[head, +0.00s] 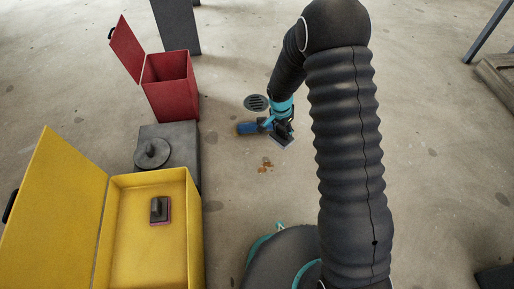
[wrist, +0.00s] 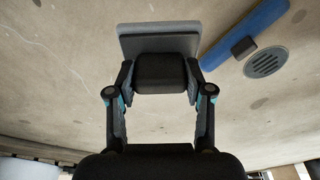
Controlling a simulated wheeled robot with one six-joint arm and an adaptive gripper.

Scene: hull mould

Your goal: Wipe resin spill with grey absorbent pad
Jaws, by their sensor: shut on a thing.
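My gripper (head: 281,129) is shut on the black handle of the grey absorbent pad (head: 283,144). The wrist view shows my gripper (wrist: 160,82) with one finger on each side of the handle, and the flat grey pad (wrist: 158,38) beyond it. The resin spill (head: 266,166) is a small cluster of orange-brown spots on the concrete floor. It lies just below and left of the pad in the head view, apart from it. I cannot make out the spill in the wrist view. How high the pad is above the floor is hard to tell.
A floor drain (head: 256,103) and a blue bar (head: 247,128) lie close by. An open yellow box (head: 190,235) holds a red-based block with a dark handle (head: 160,210). A grey box (head: 184,150) and open red bin (head: 172,100) stand left.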

